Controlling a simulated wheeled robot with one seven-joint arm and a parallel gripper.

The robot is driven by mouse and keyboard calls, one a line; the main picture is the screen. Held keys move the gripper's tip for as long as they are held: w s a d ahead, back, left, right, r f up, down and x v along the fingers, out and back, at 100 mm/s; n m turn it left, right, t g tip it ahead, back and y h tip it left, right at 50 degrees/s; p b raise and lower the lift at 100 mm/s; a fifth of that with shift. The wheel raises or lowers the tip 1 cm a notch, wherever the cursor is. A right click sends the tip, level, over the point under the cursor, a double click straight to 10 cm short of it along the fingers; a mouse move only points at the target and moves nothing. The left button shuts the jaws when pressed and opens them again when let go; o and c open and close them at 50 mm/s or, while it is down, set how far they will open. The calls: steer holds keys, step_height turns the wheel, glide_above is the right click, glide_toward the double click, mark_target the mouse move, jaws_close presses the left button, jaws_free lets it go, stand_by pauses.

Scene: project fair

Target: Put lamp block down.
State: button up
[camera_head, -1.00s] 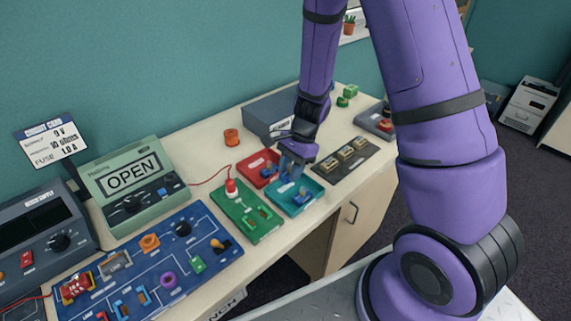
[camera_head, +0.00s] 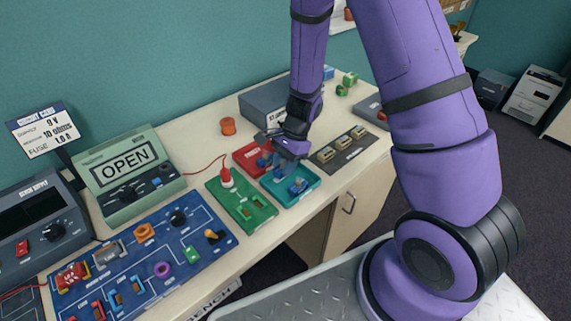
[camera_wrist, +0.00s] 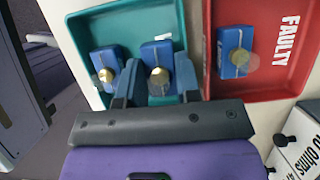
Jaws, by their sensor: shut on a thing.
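A blue lamp block (camera_wrist: 157,58) with a brass-coloured bulb base sits between the two fingers of my gripper (camera_wrist: 154,86). My gripper is shut on it. It is within the outline of the teal tray (camera_wrist: 125,22); I cannot tell whether it touches the tray floor. A second blue lamp block (camera_wrist: 106,62) lies in the same tray, left of the held one in the wrist view. In the head view my gripper (camera_head: 282,160) points down over the far side of the teal tray (camera_head: 312,183), and its fingers mostly hide the held block.
A red tray (camera_wrist: 285,82) marked FAULTY adjoins the teal tray and holds another blue lamp block (camera_wrist: 236,52). A green board (camera_head: 262,212) with a red lamp stands left of the teal tray. A dark board (camera_head: 325,168) with several brass-coloured parts lies to the right.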

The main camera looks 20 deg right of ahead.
steer(key=shift+f, duration=0.35)
steer(key=shift+f, duration=0.2)
steer(key=o, duration=1)
steer(key=shift+w+r, duration=0.1)
steer(key=shift+w, duration=0.05)
